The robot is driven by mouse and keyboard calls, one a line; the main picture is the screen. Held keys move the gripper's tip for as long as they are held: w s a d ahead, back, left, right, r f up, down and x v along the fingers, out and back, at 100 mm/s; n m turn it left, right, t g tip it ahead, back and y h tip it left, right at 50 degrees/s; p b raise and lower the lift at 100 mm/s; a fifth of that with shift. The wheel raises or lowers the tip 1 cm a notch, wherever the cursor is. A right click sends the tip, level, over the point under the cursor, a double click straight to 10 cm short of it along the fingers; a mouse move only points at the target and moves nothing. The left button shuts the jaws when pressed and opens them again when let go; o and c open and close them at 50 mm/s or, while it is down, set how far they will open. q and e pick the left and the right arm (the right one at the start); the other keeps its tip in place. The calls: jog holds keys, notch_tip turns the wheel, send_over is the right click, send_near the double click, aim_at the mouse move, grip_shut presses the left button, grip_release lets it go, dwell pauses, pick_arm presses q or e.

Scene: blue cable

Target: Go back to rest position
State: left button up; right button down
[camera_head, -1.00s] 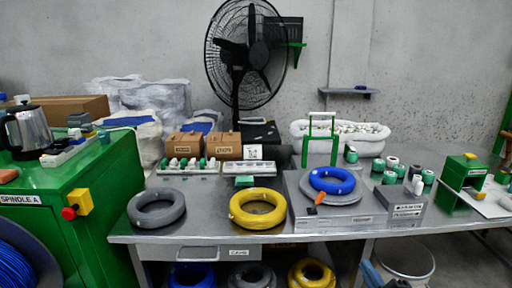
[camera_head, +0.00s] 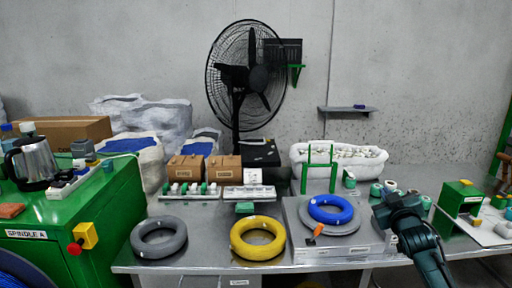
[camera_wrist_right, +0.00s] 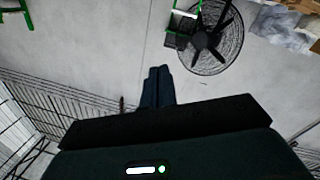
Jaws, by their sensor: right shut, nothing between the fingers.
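My right gripper (camera_head: 393,205) shows at the right of the head view, its arm coming up from the bottom right. It is raised in front of the table's right part, beside the steel block with the blue cable coil. In the right wrist view its fingers (camera_wrist_right: 158,85) are shut together with nothing between them, against the wall. The blue cable coil (camera_head: 330,209) lies on a grey disc on the steel block. My left gripper is in neither view.
A yellow coil (camera_head: 257,252) and a grey coil (camera_head: 137,250) lie on the steel table (camera_head: 205,262). A green cabinet (camera_head: 120,205) stands at the left. Green and white spools (camera_head: 377,190) and a green-and-yellow device (camera_head: 460,196) are near my right arm. A black fan (camera_head: 246,75) stands behind.

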jog(key=s+a+f+g+y, duration=0.2)
jog(key=s+a+f, duration=0.4)
jog(key=s+f, duration=0.3)
jog(key=s+a+f+g+y, duration=0.15)
jog(key=s+a+f, duration=0.4)
jog(key=f, duration=0.55)
jog(key=s+a+f+g, duration=0.1)
jog(key=s+a+f, duration=0.1)
jog(key=s, duration=0.6)
jog(key=s+a+f+g+y, duration=0.1)
jog(key=s+a+f, duration=0.2)
jog(key=s, duration=0.5)
jog(key=s+a+f+g+y, duration=0.1)
jog(key=s+a+f, duration=0.1)
jog(key=s+a, duration=0.3)
jog(key=s, duration=0.4)
jog(key=shift+f+m+g, duration=0.25)
jog(key=shift+m+g, duration=0.1)
jog(key=shift+m, duration=0.05)
